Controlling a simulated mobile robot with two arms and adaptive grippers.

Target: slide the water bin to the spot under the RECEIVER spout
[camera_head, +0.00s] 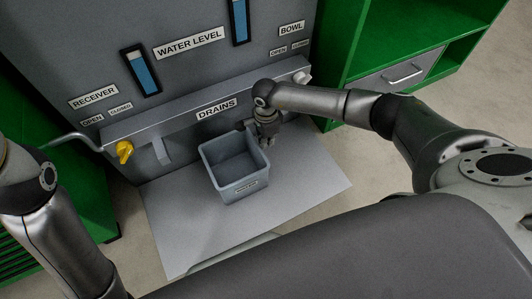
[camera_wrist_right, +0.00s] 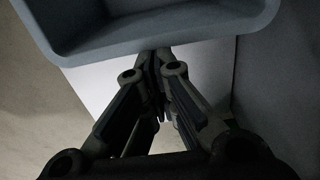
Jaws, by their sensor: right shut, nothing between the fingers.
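The water bin (camera_head: 222,182) is a grey, open-topped box with a small label on its front. It stands upright on a light grey floor plate (camera_head: 310,185), below the DRAINS sign. It looks empty. My right gripper (camera_head: 268,140) points down at the bin's right side, near its back corner. The right wrist view shows its fingers (camera_wrist_right: 158,90) shut and empty, close to the bin's wall (camera_wrist_right: 185,30); contact cannot be told. A grey spout (camera_head: 161,151) sticks out under the ledge on the RECEIVER side, left of the bin. My left arm shows at the left edge; its gripper is out of view.
A yellow valve handle (camera_head: 124,151) sits left of the grey spout, and a pale handle (camera_head: 303,78) is at the ledge's BOWL end. The grey ledge (camera_head: 190,128) runs behind the bin. Green cabinets (camera_head: 350,60) flank the panel. The plate left of the bin is clear.

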